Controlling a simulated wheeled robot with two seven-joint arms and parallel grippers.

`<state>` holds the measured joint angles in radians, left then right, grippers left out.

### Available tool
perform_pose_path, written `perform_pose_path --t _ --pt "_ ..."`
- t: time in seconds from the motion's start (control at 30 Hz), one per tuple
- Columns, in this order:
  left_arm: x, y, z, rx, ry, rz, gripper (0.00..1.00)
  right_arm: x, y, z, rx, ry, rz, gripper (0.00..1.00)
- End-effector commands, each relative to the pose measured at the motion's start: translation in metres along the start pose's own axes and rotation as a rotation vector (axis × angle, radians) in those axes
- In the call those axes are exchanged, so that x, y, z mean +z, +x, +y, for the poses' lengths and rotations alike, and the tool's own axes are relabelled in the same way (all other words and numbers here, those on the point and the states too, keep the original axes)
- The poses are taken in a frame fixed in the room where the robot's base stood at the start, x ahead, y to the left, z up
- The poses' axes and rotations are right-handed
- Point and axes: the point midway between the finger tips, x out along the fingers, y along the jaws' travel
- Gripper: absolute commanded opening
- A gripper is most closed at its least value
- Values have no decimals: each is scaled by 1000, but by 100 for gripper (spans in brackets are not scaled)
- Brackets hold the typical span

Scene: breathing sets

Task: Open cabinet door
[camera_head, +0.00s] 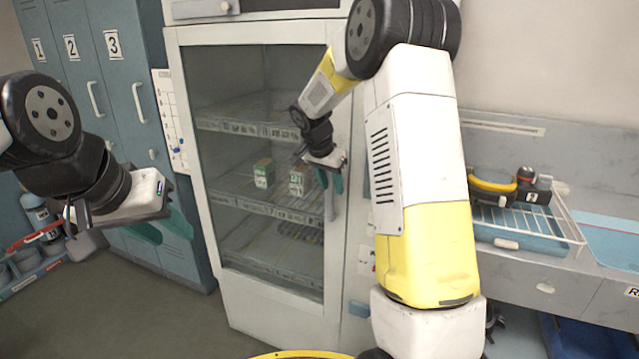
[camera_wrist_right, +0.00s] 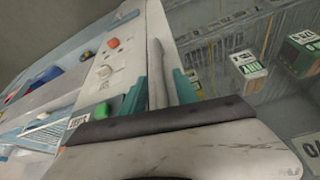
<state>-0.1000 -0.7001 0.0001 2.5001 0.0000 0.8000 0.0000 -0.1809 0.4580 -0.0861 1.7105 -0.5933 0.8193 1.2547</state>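The white cabinet (camera_head: 277,313) with a glass door (camera_head: 225,120) stands in the middle of the head view, and its door looks shut. Its upright handle (camera_head: 329,205) is on the door's right side. My right gripper (camera_head: 331,181) is at the handle's upper part. In the right wrist view, the pale handle (camera_wrist_right: 157,72) stands between the two teal fingers (camera_wrist_right: 160,92), with narrow gaps beside it, so the gripper looks open around it. My left gripper (camera_head: 163,228) is open and empty, at the left in front of the lockers. My right arm hides part of the cabinet's right side.
Small green-and-white boxes (camera_head: 264,173) stand on a shelf behind the glass. Blue numbered lockers (camera_head: 125,95) are at the left. A counter (camera_head: 520,262) with a wire rack (camera_head: 520,217) is at the right. Grey floor (camera_head: 150,315) lies free in front.

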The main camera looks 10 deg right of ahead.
Motion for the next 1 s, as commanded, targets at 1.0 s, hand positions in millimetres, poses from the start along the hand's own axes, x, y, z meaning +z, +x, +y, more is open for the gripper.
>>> perform_pose_path --t 1.0 --pt "0 0 0 0 0 0 36 0 0 0 -1 0 0 0"
